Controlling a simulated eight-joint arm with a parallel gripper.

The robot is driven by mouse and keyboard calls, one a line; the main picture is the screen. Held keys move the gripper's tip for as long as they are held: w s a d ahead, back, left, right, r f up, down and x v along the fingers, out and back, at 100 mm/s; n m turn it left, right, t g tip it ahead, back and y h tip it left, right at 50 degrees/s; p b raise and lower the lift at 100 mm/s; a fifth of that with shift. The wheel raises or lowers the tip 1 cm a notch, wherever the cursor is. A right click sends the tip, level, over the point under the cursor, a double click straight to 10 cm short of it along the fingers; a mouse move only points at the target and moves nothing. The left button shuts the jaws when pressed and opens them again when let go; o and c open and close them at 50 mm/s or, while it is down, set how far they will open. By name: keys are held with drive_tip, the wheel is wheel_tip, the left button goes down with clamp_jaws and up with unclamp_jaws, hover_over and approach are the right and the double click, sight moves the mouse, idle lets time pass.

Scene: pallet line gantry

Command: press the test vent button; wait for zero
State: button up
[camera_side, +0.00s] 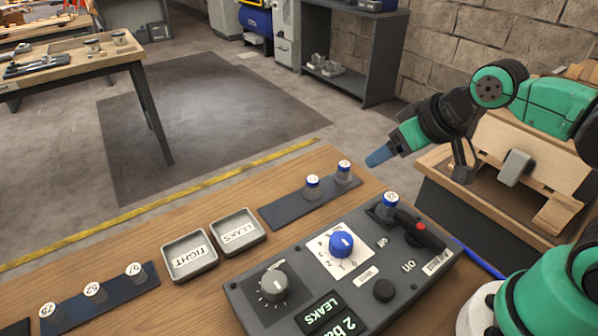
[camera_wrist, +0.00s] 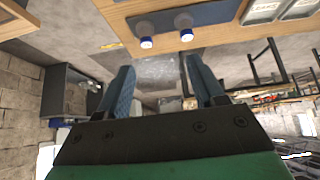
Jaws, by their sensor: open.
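The grey test box (camera_side: 300,312) sits on the wooden bench. A round black button (camera_side: 384,290) is on its top near the front right; the small label beside it is too small to read. The display (camera_side: 322,312) shows "LEAKS" and a "2 ba" reading, partly cut off. A blue-capped part (camera_side: 390,200) sits in the box's far-right socket, by a red-tipped lever (camera_side: 422,232). My gripper (camera_side: 379,155) is open and empty, above and beyond the box, apart from the button. Its blue fingers are spread in the wrist view (camera_wrist: 162,80).
A grey dial (camera_side: 273,283) and a blue knob (camera_side: 341,243) rise from the box. Two blue-capped parts stand on a dark strip (camera_side: 295,212). TIGHT (camera_side: 189,270) and LEAKS (camera_side: 238,240) trays lie left; several parts stand on another strip. A wooden crate (camera_side: 520,150) stands right.

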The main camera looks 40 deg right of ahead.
clamp_jaws()
idle(1.4)
